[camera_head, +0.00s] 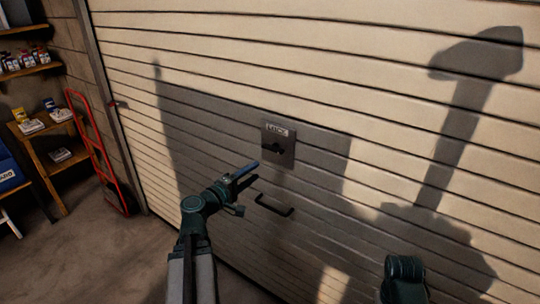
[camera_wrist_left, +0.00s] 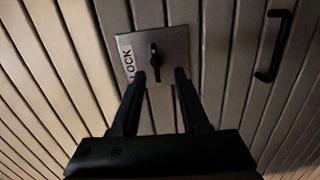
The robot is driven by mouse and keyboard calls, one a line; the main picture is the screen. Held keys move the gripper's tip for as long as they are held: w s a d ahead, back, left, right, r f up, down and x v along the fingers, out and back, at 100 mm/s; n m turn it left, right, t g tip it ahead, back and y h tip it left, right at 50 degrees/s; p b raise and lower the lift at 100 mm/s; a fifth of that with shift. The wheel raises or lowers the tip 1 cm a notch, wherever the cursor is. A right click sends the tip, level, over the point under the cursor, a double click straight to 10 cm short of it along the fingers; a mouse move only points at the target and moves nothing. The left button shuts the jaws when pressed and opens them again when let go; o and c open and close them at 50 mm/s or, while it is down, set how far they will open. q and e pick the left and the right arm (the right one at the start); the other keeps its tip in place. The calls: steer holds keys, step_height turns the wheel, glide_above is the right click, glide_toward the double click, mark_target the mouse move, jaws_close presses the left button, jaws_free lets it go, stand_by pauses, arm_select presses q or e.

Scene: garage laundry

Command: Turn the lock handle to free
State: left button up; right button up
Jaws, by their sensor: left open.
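The lock plate (camera_head: 277,158), a grey square with a LOCK label, is fixed on the roller door. Its black lock handle (camera_head: 277,149) sits at the plate's middle. In the left wrist view the handle (camera_wrist_left: 154,58) looks long and narrow, running roughly along the LOCK lettering on the plate (camera_wrist_left: 137,45). My left gripper (camera_head: 256,171) is open and empty, just left of and below the plate. In the left wrist view its fingers (camera_wrist_left: 160,78) point at the plate, with the handle between and just beyond the tips. Contact is not visible. My right gripper is out of view.
A black pull handle (camera_head: 274,207) is on the slatted door (camera_head: 340,205) below the lock; it also shows in the left wrist view (camera_wrist_left: 274,45). A red hand truck (camera_head: 97,150) and wooden shelves (camera_head: 50,155) stand at the left. The floor (camera_head: 105,255) there is clear.

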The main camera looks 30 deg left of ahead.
mark_target(271, 150)
arm_select(q)
steer(key=shift+n+t+y, duration=0.3)
steer(key=shift+n+y, duration=0.3)
steer(key=w, duration=0.8)
steer(key=w+a, duration=0.1)
steer(key=w, duration=0.4)
steer(key=shift+r, duration=0.35)
steer(key=shift+c, duration=0.2)
jaws_close()
